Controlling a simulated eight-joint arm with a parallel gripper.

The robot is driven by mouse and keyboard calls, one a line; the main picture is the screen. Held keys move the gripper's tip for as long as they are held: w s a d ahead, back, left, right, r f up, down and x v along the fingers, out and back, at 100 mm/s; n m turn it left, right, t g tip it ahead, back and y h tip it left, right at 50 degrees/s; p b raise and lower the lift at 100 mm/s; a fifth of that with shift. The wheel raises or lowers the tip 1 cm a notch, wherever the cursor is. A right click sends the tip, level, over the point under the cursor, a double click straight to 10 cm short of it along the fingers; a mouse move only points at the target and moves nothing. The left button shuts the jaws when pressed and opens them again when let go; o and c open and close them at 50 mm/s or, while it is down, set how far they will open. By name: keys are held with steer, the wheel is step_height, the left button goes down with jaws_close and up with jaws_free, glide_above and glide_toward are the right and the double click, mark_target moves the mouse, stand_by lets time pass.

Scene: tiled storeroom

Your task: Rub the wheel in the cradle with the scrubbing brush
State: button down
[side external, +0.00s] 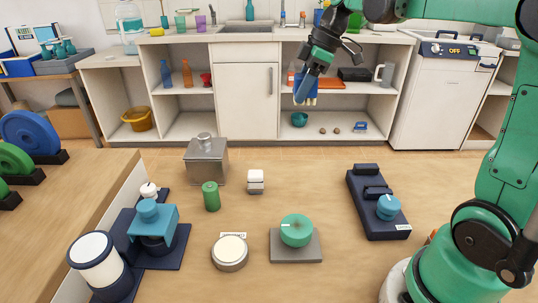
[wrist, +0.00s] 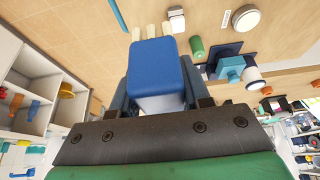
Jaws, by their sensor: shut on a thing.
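My gripper (side external: 304,88) is shut on a blue scrubbing brush (side external: 311,86), held high above the table's far edge, in front of the shelves. In the wrist view the blue back of the brush (wrist: 155,72) sits between the jaws of my gripper (wrist: 160,92), with pale bristle tufts (wrist: 150,32) at its far end. A blue wheel (side external: 30,132) and a green wheel (side external: 12,159) stand upright in dark cradles (side external: 50,157) at the far left, well away from the brush. Another green wheel is cut by the left edge. I cannot tell which wheel is meant.
On the table stand a metal canister (side external: 206,162), a green cylinder (side external: 210,196), a white block (side external: 256,182), a round white-topped disc (side external: 230,252), a green knob on a grey plate (side external: 296,232), a dark device (side external: 376,200) and a teal machine (side external: 152,222).

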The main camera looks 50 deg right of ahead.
steer(key=c, duration=1)
jaws_free()
jaws_close()
steer(key=s+a+f+n+g+y, duration=0.1)
steer(key=s+a+f+n+g, duration=0.15)
steer(key=s+a+n, duration=0.4)
steer(key=n, duration=0.3)
glide_above(301, 228)
steer(key=d, duration=0.2)
step_height(301, 228, down, 4)
steer(key=shift+m+g, duration=0.25)
steer(key=shift+g, duration=0.1)
steer(key=shift+s+a+f, duration=0.15)
steer(key=shift+f, duration=1.6)
steer(key=shift+s+a+f, duration=0.1)
steer(key=shift+f, duration=1.6)
steer(key=shift+w+a+f, duration=0.15)
steer(key=shift+f, duration=0.05)
steer(key=shift+w+a+f, duration=0.25)
steer(key=shift+w+a, duration=1.6)
steer(key=shift+a, duration=0.05)
steer(key=shift+s+d, duration=1.75)
steer(key=shift+d, duration=0.1)
steer(key=shift+s+d+r, duration=0.1)
steer(key=shift+s+r, duration=0.1)
steer(key=shift+r, duration=0.45)
steer(key=shift+s+d+r, duration=0.1)
steer(key=shift+s+r, duration=0.05)
steer(key=shift+r, duration=3.35)
